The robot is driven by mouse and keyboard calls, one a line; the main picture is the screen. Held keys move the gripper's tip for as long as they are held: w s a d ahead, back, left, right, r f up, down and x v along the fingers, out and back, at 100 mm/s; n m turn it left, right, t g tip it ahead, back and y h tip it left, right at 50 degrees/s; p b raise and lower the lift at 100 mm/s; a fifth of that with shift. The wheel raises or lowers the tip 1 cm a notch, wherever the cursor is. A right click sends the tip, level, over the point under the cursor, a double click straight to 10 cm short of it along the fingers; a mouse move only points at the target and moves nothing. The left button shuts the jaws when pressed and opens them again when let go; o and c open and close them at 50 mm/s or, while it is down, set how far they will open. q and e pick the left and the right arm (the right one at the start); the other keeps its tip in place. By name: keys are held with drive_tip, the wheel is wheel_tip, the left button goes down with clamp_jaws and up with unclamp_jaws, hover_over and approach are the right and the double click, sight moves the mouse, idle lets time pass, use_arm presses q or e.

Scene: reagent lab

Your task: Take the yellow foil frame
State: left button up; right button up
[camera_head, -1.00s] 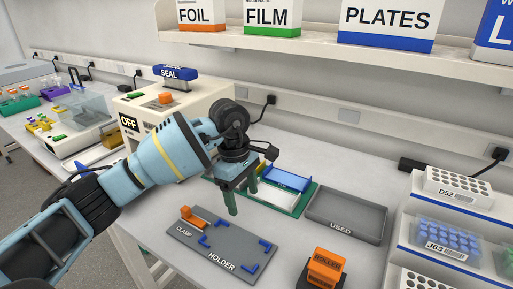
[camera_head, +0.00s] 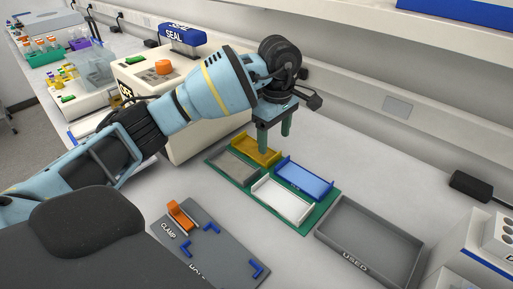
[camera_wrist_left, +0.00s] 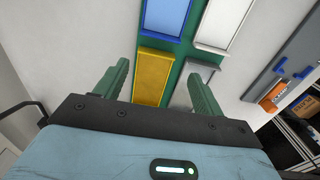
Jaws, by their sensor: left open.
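The yellow foil frame (camera_head: 256,149) lies in the far compartment of the green tray (camera_head: 300,228). In the left wrist view the yellow frame (camera_wrist_left: 150,78) lies between the finger lines, nearer the left finger. My left gripper (camera_head: 275,140) is open and empty, fingers pointing down, above the tray close to the yellow frame. It also shows in the left wrist view (camera_wrist_left: 158,82). A finger partly hides the yellow frame in the head view. A blue frame (camera_head: 304,180), a white frame (camera_head: 282,202) and a grey frame (camera_head: 234,166) share the tray. My right gripper is not in view.
The grey USED tray (camera_head: 370,243) stands right of the green tray. The grey holder plate (camera_head: 215,250) with an orange clamp (camera_head: 181,214) lies in front. The sealing machine (camera_head: 180,75) stands at the left, near my left arm. A black box (camera_head: 470,187) is at the right.

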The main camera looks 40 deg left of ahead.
sight(274, 156)
use_arm(q)
drive_tip(key=shift+w+f, duration=0.15)
drive_tip(key=shift+f, duration=0.6)
drive_tip(key=shift+w+f+p, duration=0.15)
drive_tip(key=shift+f+p, duration=0.15)
drive_tip(key=shift+f, duration=2.3)
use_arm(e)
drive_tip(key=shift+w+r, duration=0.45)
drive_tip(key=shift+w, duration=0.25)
use_arm(q)
drive_tip(key=shift+c, duration=0.4)
drive_tip(key=c, duration=0.6)
drive_tip(key=shift+c, duration=0.2)
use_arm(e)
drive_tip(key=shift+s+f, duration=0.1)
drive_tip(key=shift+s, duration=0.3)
use_arm(q)
drive_tip(key=shift+r, duration=0.1)
